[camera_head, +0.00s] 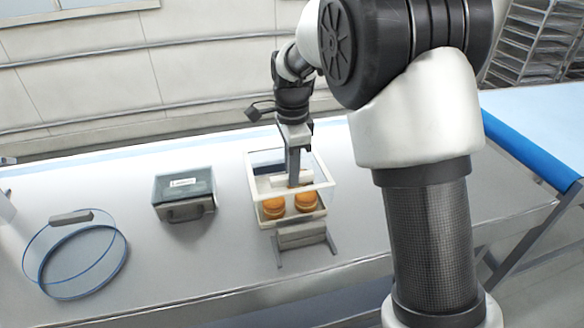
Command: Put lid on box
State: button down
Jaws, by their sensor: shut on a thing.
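A clear lid with a cream rim (322,187) is held by my gripper (293,180), which is shut on the pale handle at its middle. The lid is roughly level and over a cream box (294,222). Two orange-brown rounds (273,208) show in the box, below the lid's front edge. From this angle I cannot tell whether the lid touches the box. The fingers partly hide the handle and the far inside of the box.
The box is at a grey stand (302,238) near the table's front edge. A dark lidded container (185,211) with a label stands to the left. A round clear blue-rimmed container (76,290) is at far left. Pale table (190,265) is bare between them.

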jog(key=shift+f+b, duration=1.3)
jog(key=shift+f, duration=1.6)
jog(key=c, duration=1.1)
grip_release()
jog(key=shift+r, duration=0.1)
jog(key=shift+r+p, duration=2.75)
jog(key=shift+r, duration=0.65)
jog(key=shift+r, duration=0.1)
